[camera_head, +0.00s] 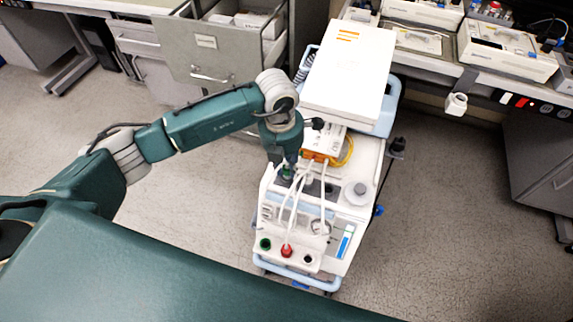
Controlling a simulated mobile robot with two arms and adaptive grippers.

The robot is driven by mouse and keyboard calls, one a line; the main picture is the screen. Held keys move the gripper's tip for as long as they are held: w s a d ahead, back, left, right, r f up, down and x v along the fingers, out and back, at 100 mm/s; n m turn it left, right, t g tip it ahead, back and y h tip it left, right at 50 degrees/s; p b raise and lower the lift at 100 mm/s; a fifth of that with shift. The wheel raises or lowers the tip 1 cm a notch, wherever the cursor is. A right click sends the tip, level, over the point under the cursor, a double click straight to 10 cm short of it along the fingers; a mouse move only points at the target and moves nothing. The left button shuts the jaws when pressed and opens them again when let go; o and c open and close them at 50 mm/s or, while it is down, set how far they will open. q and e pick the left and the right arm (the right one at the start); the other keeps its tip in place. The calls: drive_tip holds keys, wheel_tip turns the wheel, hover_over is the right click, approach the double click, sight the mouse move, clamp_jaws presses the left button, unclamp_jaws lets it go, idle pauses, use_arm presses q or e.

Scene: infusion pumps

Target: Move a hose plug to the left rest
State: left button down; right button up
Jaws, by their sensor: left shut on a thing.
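The white medical device (335,185) stands on a wheeled cart in the middle of the view. White hoses (296,200) run over its top and front. A red hose plug (287,250) sits at its front face, between a green-ringed socket (265,244) and a dark socket (308,258). My left gripper (287,170) points down at the device's left top side and is shut on a green hose plug (287,174), mostly hidden by the gripper. The left rest cannot be made out clearly. My right gripper is not in view.
A large white box (349,70) stands at the back of the cart. An open drawer (215,50) juts out behind my left arm. A counter with several devices (507,50) is at the back right. The floor (450,230) right of the cart is clear.

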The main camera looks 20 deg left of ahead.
use_arm(q)
drive_tip(key=shift+f, duration=0.4)
drive_tip(key=c, duration=1.5)
unclamp_jaws()
